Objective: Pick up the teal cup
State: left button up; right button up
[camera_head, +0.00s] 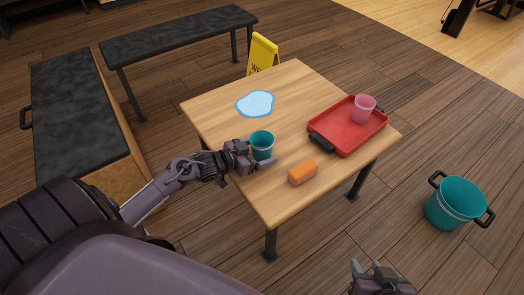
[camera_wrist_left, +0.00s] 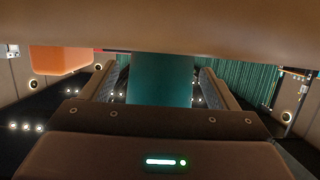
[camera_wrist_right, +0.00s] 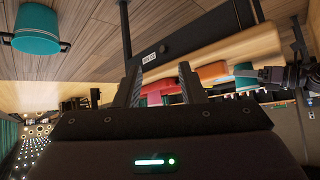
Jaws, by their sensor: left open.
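The teal cup (camera_head: 262,146) stands upright on the wooden table near its left edge. My left gripper (camera_head: 262,158) is open, with its fingers on either side of the cup. In the left wrist view the cup (camera_wrist_left: 160,80) fills the space between the two fingers (camera_wrist_left: 160,85); I cannot tell whether either finger touches it. My right gripper (camera_head: 378,275) is low at the bottom of the head view, away from the table. In the right wrist view its fingers (camera_wrist_right: 160,85) are apart with nothing between them.
An orange block (camera_head: 303,172) lies close to the left gripper's fingers. A red tray (camera_head: 345,138) holding a pink cup (camera_head: 364,106) is at the table's right. A light blue puddle shape (camera_head: 255,103) lies behind the teal cup. A teal bucket (camera_head: 455,203) stands on the floor at right.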

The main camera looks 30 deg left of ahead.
pick_arm(q)
jog(key=shift+w+d+f, duration=0.1)
jog(key=shift+w+d, duration=0.1)
jog(key=shift+w, duration=0.2)
jog(key=c, duration=1.1)
pick_arm(e)
jog(key=shift+w+a+r+t, duration=0.15)
jog(key=shift+w+r+t, duration=0.45)
jog(key=shift+w+r, duration=0.3)
jog(key=shift+s, duration=0.15)
